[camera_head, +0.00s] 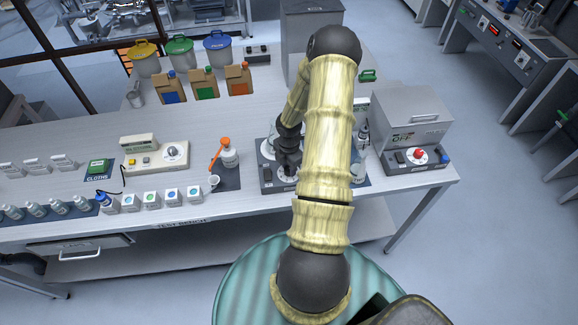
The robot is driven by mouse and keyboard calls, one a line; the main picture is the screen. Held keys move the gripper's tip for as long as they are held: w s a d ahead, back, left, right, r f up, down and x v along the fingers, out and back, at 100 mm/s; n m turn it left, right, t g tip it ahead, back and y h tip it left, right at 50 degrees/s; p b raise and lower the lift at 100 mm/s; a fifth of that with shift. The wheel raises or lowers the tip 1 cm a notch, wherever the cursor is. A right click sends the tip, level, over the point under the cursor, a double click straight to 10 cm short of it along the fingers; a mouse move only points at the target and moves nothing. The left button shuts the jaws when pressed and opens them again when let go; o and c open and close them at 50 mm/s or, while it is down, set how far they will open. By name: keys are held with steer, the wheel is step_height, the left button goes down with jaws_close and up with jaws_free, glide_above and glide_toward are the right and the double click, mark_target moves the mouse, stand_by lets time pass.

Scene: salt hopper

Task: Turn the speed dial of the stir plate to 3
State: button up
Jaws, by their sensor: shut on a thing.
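The stir plate (267,181) is a grey unit with a pale top near the front edge of the bench, right of centre. My arm hides its right part. My gripper (288,168) is dark and points down at the front panel of the plate. It is shut on the speed dial, which sits in a white dial face (286,179). The gripper covers most of the dial, so its pointer and the number it stands at cannot be read.
A grey box unit with a red knob (419,154) stands right of my arm. A device with a dial (171,153) is farther left. Coloured-lid buckets (181,54) stand behind.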

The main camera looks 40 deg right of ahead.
steer(key=m+b, duration=0.1)
steer(key=m, duration=0.2)
steer(key=shift+m, duration=0.3)
steer(key=m+b, duration=0.1)
steer(key=m, duration=0.2)
steer(key=shift+m, duration=0.3)
steer(key=m+b, duration=0.3)
steer(key=m, duration=0.4)
steer(key=shift+w, duration=0.1)
steer(key=m+b, duration=0.2)
steer(key=m, duration=0.3)
steer(key=shift+m, duration=0.4)
steer(key=m+b, duration=0.2)
steer(key=m, duration=0.3)
steer(key=shift+m, duration=0.4)
steer(key=shift+r, duration=0.1)
steer(key=o, duration=1)
steer(key=shift+c, duration=0.2)
